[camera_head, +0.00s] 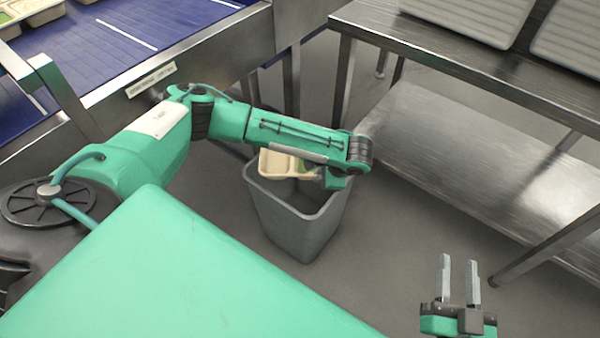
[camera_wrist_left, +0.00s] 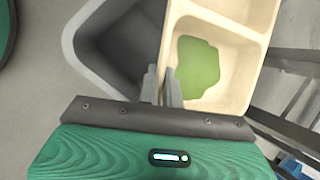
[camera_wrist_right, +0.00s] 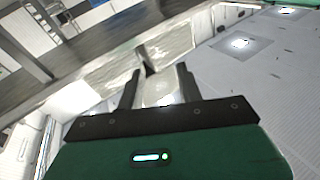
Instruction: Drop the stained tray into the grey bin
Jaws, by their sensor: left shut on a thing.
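The stained tray (camera_head: 278,164) is cream, with compartments, and shows over the grey bin (camera_head: 310,233). In the left wrist view the tray (camera_wrist_left: 235,75) has a green stain (camera_wrist_left: 197,68) in one compartment. My left gripper (camera_wrist_left: 162,86) is shut on the tray's edge, over the bin's opening. The bin's inside (camera_wrist_left: 118,45) shows dark beside the tray. In the head view my left arm hides part of the tray and the fingertips. My right gripper (camera_head: 459,280) is open and empty, low at the right; its fingers also show in the right wrist view (camera_wrist_right: 157,88).
A steel table (camera_head: 440,48) with a lower shelf (camera_head: 460,150) stands to the right of the bin, with pale grey trays (camera_head: 570,40) on top. A blue conveyor (camera_head: 120,40) runs at the upper left. Grey floor is clear around the bin's front.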

